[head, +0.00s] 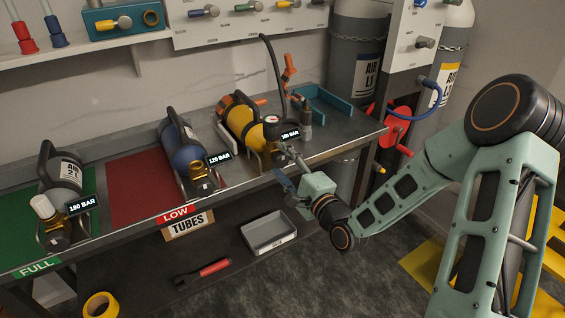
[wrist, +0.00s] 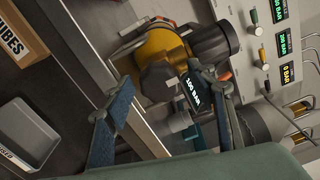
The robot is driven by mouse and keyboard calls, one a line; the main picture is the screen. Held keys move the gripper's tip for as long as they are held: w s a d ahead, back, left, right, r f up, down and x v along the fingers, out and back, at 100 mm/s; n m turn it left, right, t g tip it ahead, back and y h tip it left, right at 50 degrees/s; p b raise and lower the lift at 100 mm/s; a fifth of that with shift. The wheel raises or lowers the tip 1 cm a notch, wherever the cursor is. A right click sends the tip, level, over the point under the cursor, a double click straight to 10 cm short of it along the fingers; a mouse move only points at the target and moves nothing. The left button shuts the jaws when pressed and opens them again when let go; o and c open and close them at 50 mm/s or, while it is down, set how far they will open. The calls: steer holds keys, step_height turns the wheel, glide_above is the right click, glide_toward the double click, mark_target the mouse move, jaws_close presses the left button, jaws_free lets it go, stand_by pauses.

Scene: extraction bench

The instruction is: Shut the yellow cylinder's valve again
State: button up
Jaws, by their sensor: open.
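The yellow cylinder (head: 241,117) lies in a cradle on the bench, its valve end towards the front edge. A round gauge (head: 272,120) and a pressure tag (head: 290,134) are at that end. In the wrist view the yellow cylinder (wrist: 160,45) is at the upper middle, with its tag (wrist: 193,92) near a dark round part (wrist: 163,82). My gripper (head: 284,165) is open and empty, just in front of the valve end. In the wrist view my gripper's blue fingers (wrist: 172,82) stand apart on either side of the valve end. Contact and the valve's setting cannot be told.
A blue cylinder (head: 182,145) and a grey cylinder (head: 62,172) lie further left on the bench. A hose (head: 275,65) and an orange-handled tool (head: 289,70) stand behind the yellow cylinder. A blue open tray (head: 325,106) is right of it. A grey bin (head: 268,233) sits below.

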steer(key=v, duration=0.7)
steer(key=shift+s+d, duration=0.15)
steer(key=shift+s, duration=0.05)
